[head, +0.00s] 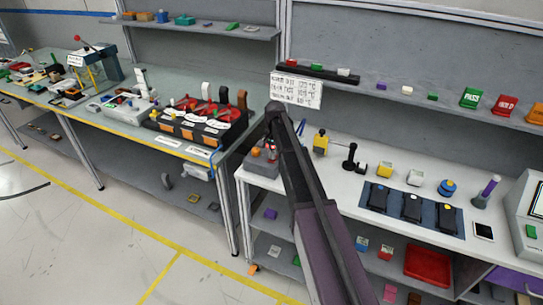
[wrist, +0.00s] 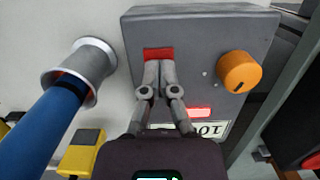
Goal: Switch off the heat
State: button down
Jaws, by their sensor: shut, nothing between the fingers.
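A grey control box (wrist: 195,30) fills the upper middle of the wrist view. It carries a red switch (wrist: 158,54), an orange knob (wrist: 239,72) with a dark pointer mark, and a red indicator (wrist: 198,112) that looks lit. A label reading "HOT" (wrist: 207,130) shows upside down, partly hidden by my gripper. My gripper (wrist: 158,68) is shut and empty, its fingertips at the lower edge of the red switch and covering part of it. Whether they touch it I cannot tell. In the head view the orange knob (head: 256,152) shows on the bench's left end, beside my arm.
A blue-handled tool (wrist: 45,125) sits in a metal holder (wrist: 82,70) left of the box, close to my gripper. A yellow object (wrist: 84,150) lies below it. In the head view a black stand (head: 350,158) and three black devices (head: 411,207) are farther right on the white bench.

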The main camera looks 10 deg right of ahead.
aim_at(271, 161)
jog(key=shift+w+d+r, duration=0.1)
jog(key=shift+w+d, duration=0.25)
jog(key=shift+w, duration=0.15)
jog(key=shift+r+p, duration=0.15)
jog(key=shift+p, duration=0.15)
notch_tip(271, 161, up, 14)
jog(key=s+a+p, duration=0.1)
jog(key=s+p, duration=0.1)
jog(key=p, duration=1.1)
jog(key=shift+a+f, duration=0.2)
jog(key=shift+f, duration=0.05)
dwell(0.5)
jog(key=s+f+n+b, duration=0.3)
jog(key=s+f, duration=0.1)
jog(key=s, duration=1)
jog(key=s+f+n+t+h+b, duration=0.1)
jog(key=s+f+n+b, duration=0.2)
jog(key=s, duration=1.1)
jog(key=shift+s+d+f+n+b, duration=0.15)
jog(key=shift+s+f+n+b, duration=0.25)
jog(key=shift+n+b, duration=0.2)
